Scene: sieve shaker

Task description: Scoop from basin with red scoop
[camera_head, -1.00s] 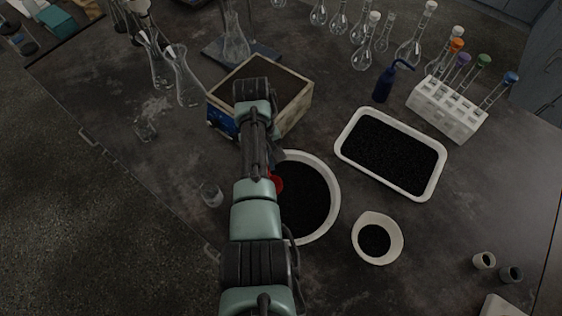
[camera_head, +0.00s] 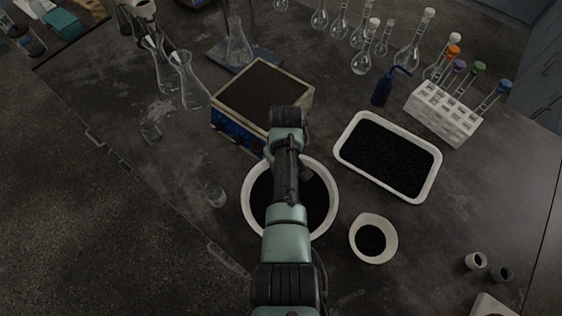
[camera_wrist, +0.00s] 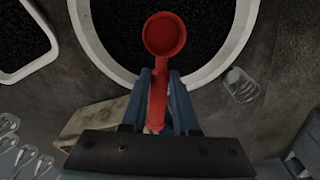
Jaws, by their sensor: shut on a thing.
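The red scoop (camera_wrist: 164,36) shows in the wrist view. Its handle is between the fingers of my gripper (camera_wrist: 160,88), which is shut on it. The scoop's round bowl is over the dark granules inside the white round basin (camera_wrist: 233,55); I cannot tell whether it touches them. The bowl's inside looks red, with no granules to be seen in it. In the head view the basin (camera_head: 334,213) stands below my arm, which hides its middle, the fingers and the scoop.
A blue box with a wooden top frame (camera_head: 236,138) stands behind the basin. To the right are a white tray of black granules (camera_head: 437,182), a small white bowl (camera_head: 391,252) and a tube rack (camera_head: 446,115). A small glass beaker (camera_head: 215,195) is close left of the basin.

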